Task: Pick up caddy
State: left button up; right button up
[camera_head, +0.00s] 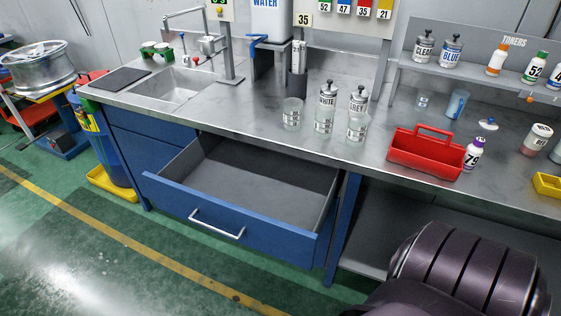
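A red caddy (427,155) with a raised handle stands upright on the metal counter (250,112), right of the middle. Its near wall is close to the counter's front edge. Nothing is touching its handle. A dark rounded part of my own arm fills the lower right corner, below and in front of the caddy. Neither of my grippers shows in the head view.
A blue drawer (235,220) stands open and empty below the counter. Bottles labelled WHITE (325,110) and GREY (357,117) and a clear cup (292,113) stand left of the caddy. Bottle 79 (473,156) stands close on its right. A toner shelf (480,75) rises behind.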

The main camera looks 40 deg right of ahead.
aim_at(442, 159)
jog(key=z, duration=2.45)
